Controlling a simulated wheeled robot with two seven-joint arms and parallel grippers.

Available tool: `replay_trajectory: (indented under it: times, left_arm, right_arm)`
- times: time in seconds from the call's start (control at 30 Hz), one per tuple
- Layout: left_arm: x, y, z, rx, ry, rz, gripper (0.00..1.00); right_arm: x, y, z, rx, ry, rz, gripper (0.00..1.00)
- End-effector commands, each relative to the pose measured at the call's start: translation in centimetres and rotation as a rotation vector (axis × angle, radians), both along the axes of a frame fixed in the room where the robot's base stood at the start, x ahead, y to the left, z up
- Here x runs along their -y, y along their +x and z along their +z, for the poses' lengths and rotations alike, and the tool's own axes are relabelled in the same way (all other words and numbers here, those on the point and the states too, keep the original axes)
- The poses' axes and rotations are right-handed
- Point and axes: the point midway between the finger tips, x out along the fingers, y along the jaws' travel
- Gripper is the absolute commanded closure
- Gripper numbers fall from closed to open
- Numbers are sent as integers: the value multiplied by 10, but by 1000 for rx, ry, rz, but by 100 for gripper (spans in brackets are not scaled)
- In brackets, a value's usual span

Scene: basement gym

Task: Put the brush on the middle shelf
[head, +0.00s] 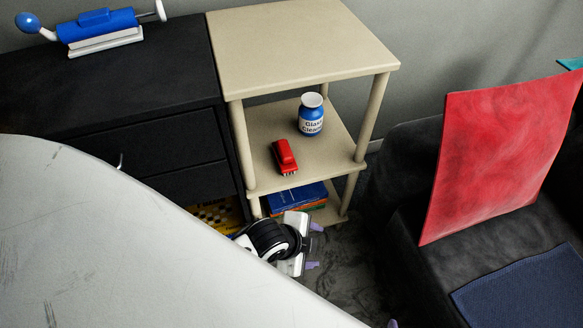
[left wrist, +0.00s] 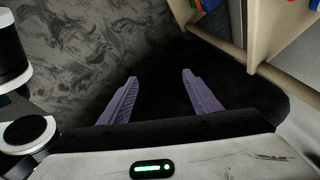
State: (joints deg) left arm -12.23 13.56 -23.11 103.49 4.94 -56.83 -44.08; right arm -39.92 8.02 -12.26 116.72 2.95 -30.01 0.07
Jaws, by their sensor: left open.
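The red brush (head: 285,157) lies on the middle shelf (head: 262,178) of the beige shelf unit, its bristles facing the front. It rests apart from the bottle behind it. My left gripper (head: 315,246) is low in front of the unit, near the bottom shelf and away from the brush. In the left wrist view its two purple fingers (left wrist: 162,98) are spread with nothing between them. A small purple tip, seemingly of my right gripper (head: 392,323), shows at the bottom edge of the head view; the rest is hidden.
A blue and white glass cleaner bottle (head: 311,115) stands on the middle shelf. Books (head: 297,198) lie on the bottom shelf. The beige top shelf (head: 300,40) is bare.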

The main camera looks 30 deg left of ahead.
Motion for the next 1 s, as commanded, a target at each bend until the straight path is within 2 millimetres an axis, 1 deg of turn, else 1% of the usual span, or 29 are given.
replay_trajectory:
  times: [0.03, 0.1, 0.2, 0.33, 0.47, 0.7, 0.77, 0.87, 1.0]
  left_arm:
    - [5, -23, 1, -1, -127, 153, 43]
    - [6, -41, 8, 10, -285, 352, 43]
    - [-1, -61, 21, 23, -464, 580, 43]
    - [-10, -76, 34, 36, -605, 756, 43]
    - [-14, -80, 39, 42, -656, 815, 43]
    - [-14, -80, 39, 42, -658, 816, 43]
    - [-14, -80, 42, 42, -657, 817, 43]
    - [-14, -80, 53, 40, -654, 818, 43]
    - [-16, -82, 78, 38, -646, 824, 43]
  right_arm:
    - [0, 0, 0, 0, 0, 0, 25]
    - [0, 0, 0, -1, 0, -1, 25]
    - [0, 0, 0, -1, 0, -1, 25]
    - [0, 0, 0, -1, 1, -1, 25]
    - [-1, 0, 0, -1, 1, -1, 25]
    - [-1, 0, 0, -1, 1, -1, 25]
    - [-1, 0, 4, -1, 1, -1, 25]
    - [0, -1, 17, -2, 0, -2, 25]
    - [1, -3, 43, -9, -4, -5, 25]
